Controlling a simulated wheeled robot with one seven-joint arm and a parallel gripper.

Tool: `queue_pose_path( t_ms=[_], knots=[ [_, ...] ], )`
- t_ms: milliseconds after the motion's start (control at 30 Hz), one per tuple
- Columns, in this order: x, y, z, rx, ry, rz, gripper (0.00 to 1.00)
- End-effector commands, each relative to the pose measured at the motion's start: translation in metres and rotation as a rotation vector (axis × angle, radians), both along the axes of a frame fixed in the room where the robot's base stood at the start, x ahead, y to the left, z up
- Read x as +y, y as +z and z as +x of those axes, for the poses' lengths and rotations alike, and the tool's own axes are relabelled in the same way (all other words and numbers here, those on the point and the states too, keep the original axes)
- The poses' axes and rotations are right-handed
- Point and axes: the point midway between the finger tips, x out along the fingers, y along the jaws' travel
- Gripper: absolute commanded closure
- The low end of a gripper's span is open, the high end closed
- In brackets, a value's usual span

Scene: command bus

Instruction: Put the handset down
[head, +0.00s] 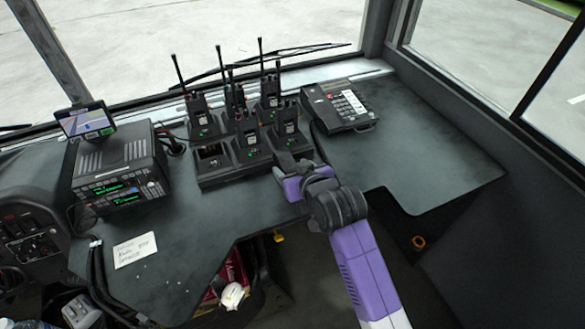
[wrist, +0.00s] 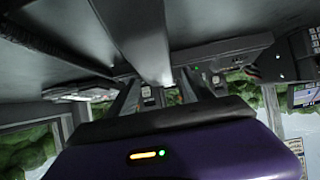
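A black desk phone (head: 345,107) with white keys stands on the right of the dashboard. I cannot clearly tell a separate handset on it. The phone seems to show at the left of the upside-down wrist view (wrist: 80,94). My gripper (head: 293,160) is low over the dashboard, at the front right of the radio charger and left of and nearer than the phone. In the wrist view its two dark fingers (wrist: 160,88) stand apart, with the charger visible beyond the gap. A grey band crosses above them, and I cannot tell what it is. I see no handset between the fingers.
A charger rack (head: 222,174) holds several upright walkie-talkies with antennas; its front left slot is empty. A radio box (head: 120,170) with a small screen (head: 86,121) stands at the left. A paper note (head: 135,250) lies near the front edge. The dashboard right of my gripper is clear.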

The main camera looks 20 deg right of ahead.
Motion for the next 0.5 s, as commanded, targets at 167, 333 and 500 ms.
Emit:
queue_pose_path(
  t_ms=[167,333,500],
  knots=[
    [0.0,0.001,0.0,0.0,0.0,0.0,0.4],
    [0.0,0.009,-0.002,-0.002,0.001,-0.001,0.4],
    [0.0,0.023,-0.027,-0.001,0.0,-0.002,0.4]
  ],
)
